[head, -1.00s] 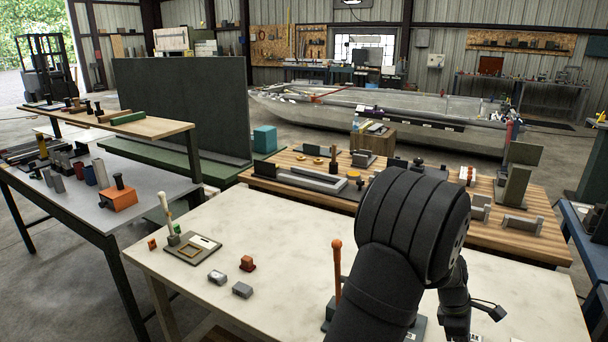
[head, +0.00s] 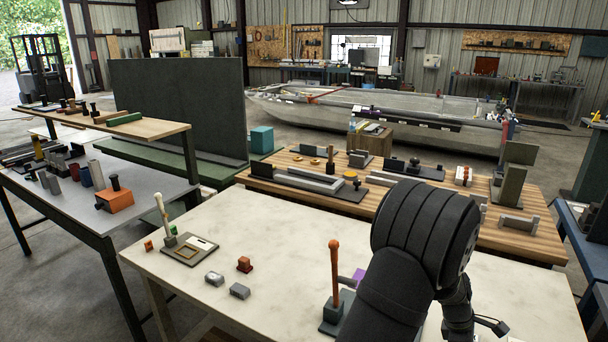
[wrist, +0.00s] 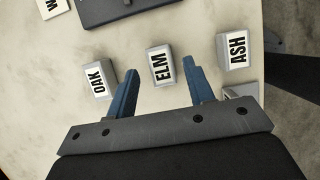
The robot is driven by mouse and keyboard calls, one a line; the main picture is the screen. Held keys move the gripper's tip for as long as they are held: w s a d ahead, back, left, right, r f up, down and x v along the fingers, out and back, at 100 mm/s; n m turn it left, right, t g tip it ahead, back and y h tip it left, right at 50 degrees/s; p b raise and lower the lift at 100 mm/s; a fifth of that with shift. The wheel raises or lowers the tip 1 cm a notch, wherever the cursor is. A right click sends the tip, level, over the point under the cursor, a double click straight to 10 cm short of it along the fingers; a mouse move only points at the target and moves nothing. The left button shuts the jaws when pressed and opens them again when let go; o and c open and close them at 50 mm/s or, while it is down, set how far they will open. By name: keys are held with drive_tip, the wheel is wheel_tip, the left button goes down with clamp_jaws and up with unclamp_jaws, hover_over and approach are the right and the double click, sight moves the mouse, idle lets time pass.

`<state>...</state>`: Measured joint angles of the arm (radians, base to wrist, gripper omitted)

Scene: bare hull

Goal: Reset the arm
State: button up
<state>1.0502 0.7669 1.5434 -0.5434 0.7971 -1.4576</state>
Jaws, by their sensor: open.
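My gripper (wrist: 159,70) is open in the wrist view, its two blue fingers spread and nothing held between them. A grey block labelled ELM (wrist: 161,66) shows between the fingertips. A block labelled OAK (wrist: 99,81) is left of the left finger, and a block labelled ASH (wrist: 236,50) is right of the right finger. I cannot tell the height of the fingers above the table. In the head view my dark arm stands at the right front of the pale table (head: 285,240), and the gripper is not visible there.
A post with an orange knob (head: 334,265) stands close left of my arm, with a purple piece (head: 357,279) behind it. Small blocks (head: 239,291) and a grey plate with an upright stick (head: 190,250) are on the left. The table's middle is clear.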

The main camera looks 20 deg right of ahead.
wheel_tip(320, 180, up, 2)
drive_tip(key=shift+r, duration=0.1)
drive_tip(key=s+a+r, duration=0.2)
drive_tip(key=s+r, duration=0.5)
drive_tip(key=s, duration=0.5)
drive_tip(key=s+d+r, duration=0.1)
drive_tip(key=d+r, duration=0.3)
drive_tip(key=d, duration=0.4)
drive_tip(key=s+d+r, duration=0.2)
drive_tip(key=d+r, duration=0.2)
drive_tip(key=d, duration=0.4)
drive_tip(key=shift+w+d+f, duration=0.1)
drive_tip(key=shift+d+f, duration=0.05)
drive_tip(key=shift+f, duration=2.95)
drive_tip(key=shift+w+d+f, duration=0.1)
drive_tip(key=shift+d+f, duration=0.05)
drive_tip(key=shift+f, duration=2.9)
